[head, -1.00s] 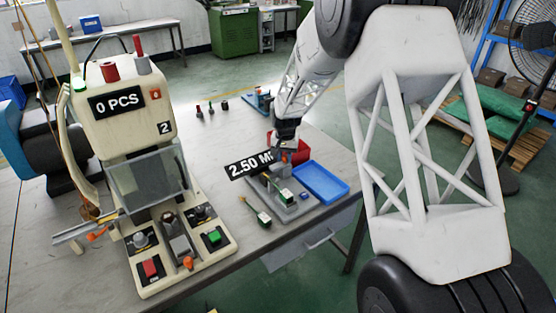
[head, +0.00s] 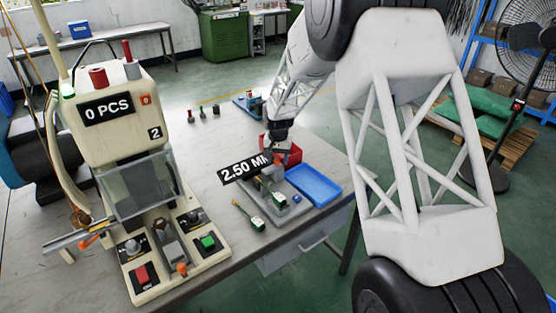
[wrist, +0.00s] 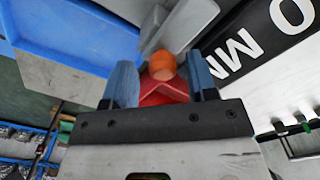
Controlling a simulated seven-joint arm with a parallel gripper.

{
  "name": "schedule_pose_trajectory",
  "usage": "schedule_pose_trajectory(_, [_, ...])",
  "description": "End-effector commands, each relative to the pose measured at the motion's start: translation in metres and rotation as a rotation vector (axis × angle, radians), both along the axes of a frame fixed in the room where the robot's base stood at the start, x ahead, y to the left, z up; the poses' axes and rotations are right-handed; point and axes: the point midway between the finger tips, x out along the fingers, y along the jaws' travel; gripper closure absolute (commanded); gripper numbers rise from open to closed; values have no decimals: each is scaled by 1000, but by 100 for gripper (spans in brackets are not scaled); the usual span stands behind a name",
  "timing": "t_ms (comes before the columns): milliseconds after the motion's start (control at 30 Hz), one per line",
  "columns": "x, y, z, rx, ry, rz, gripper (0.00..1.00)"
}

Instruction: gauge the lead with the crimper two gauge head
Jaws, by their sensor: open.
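Crimper two (head: 118,120) is the cream machine at left, marked 2 and reading 0 PCS. My gripper (head: 279,149) is at the back of the gauge. In the wrist view, my gripper (wrist: 163,78) is open, its blue fingers either side of a red part (wrist: 163,92) with an orange ball (wrist: 162,64). I cannot tell whether they touch it.
A blue tray (head: 328,190) stands right of the gauge and a red bin (head: 293,154) behind it, beside my gripper. Several small parts (head: 203,112) stand farther back.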

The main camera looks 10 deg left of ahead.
Motion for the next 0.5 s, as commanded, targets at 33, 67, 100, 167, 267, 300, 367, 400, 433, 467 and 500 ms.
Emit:
schedule_pose_trajectory(33, [0, 0, 5, 1, -2, 0, 48])
schedule_pose_trajectory(67, [0, 0, 8, 1, -2, 0, 48])
schedule_pose_trajectory(100, [1, 0, 12, 1, -3, 0, 48])
schedule_pose_trajectory(167, [1, 0, 20, 1, -4, 0, 48])
schedule_pose_trajectory(267, [1, 0, 32, 1, -3, 0, 48])
schedule_pose_trajectory(300, [1, 0, 37, 1, -3, 0, 48])
schedule_pose_trajectory(367, [1, 0, 45, 1, -3, 0, 48])
schedule_pose_trajectory(400, [1, 0, 50, 1, -2, 0, 48])
schedule_pose_trajectory(433, [1, 0, 53, 1, -3, 0, 48])
schedule_pose_trajectory(467, [1, 0, 57, 1, -3, 0, 48])
schedule_pose_trajectory(500, [1, 0, 60, 1, -3, -1, 48])
